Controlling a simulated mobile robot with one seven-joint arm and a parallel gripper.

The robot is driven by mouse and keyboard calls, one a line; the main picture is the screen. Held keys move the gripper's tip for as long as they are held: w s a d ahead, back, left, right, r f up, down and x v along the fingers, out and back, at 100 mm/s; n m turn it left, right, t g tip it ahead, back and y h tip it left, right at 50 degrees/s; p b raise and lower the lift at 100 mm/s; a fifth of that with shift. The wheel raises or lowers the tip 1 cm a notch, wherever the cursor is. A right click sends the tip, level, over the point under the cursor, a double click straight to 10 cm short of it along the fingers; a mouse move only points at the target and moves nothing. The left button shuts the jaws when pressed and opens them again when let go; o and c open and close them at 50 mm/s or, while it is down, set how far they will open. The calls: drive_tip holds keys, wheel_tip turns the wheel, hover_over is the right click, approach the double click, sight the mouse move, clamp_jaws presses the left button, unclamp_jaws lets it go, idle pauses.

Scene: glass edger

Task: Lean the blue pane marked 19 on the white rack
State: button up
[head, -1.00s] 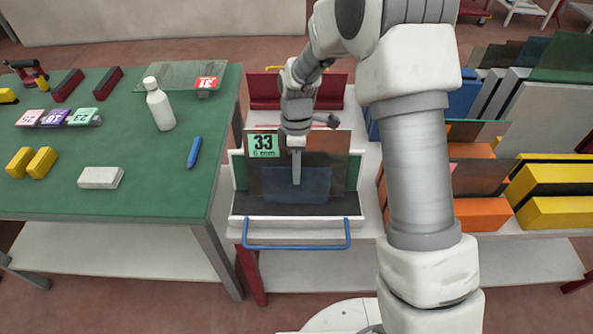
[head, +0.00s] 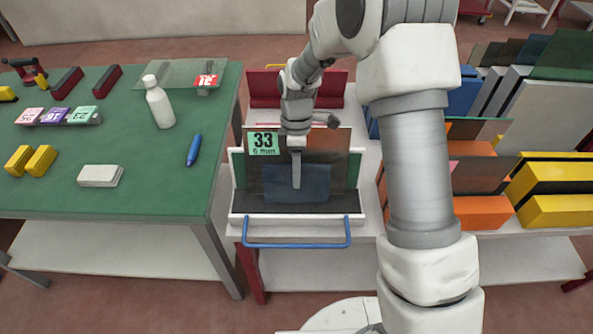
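A small dark blue pane (head: 316,186) stands in the white rack (head: 297,220), low at its front above the dark base strip. No number shows on it. My gripper (head: 297,184) points down, with a finger in front of the blue pane's middle. It is seen edge-on, so whether it grips the pane is unclear. Behind stands a larger brown pane (head: 334,142) with a green label (head: 263,144) reading 33. A green pane edge (head: 353,170) shows behind at the right.
A blue handle bar (head: 297,246) runs along the rack's front. At left, a green table (head: 60,185) holds a white bottle (head: 160,103), blue marker (head: 194,150), white block (head: 100,176) and yellow blocks (head: 40,161). Orange and yellow blocks with panes (head: 480,175) stand at right.

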drive_tip(key=p+v, duration=0.2)
drive_tip(key=v, duration=1.5)
drive_tip(key=shift+r+p, duration=0.25)
drive_tip(key=shift+p, duration=0.15)
drive_tip(key=shift+d, duration=0.1)
drive_tip(key=s+d+r+m+t+p, duration=0.1)
drive_tip(key=s+d+r+m+t, duration=0.15)
drive_tip(key=s+r+m, duration=0.35)
drive_tip(key=s+d+r+m+t+p, duration=0.1)
drive_tip(key=s+d+r+m, duration=0.1)
drive_tip(key=s+d+r, duration=0.35)
drive_tip(key=s+d+r+m+t+p, duration=0.1)
drive_tip(key=s+d+r+m+t, duration=0.1)
drive_tip(key=s+m, duration=0.2)
drive_tip(key=s+d+r+m+t+p, duration=0.1)
drive_tip(key=s+d+r+m+t, duration=0.1)
drive_tip(key=s+m, duration=0.3)
drive_tip(key=s, duration=0.3)
drive_tip(key=shift+s+m+p, duration=0.25)
drive_tip(key=shift+m+p, duration=0.05)
drive_tip(key=shift+p, duration=0.05)
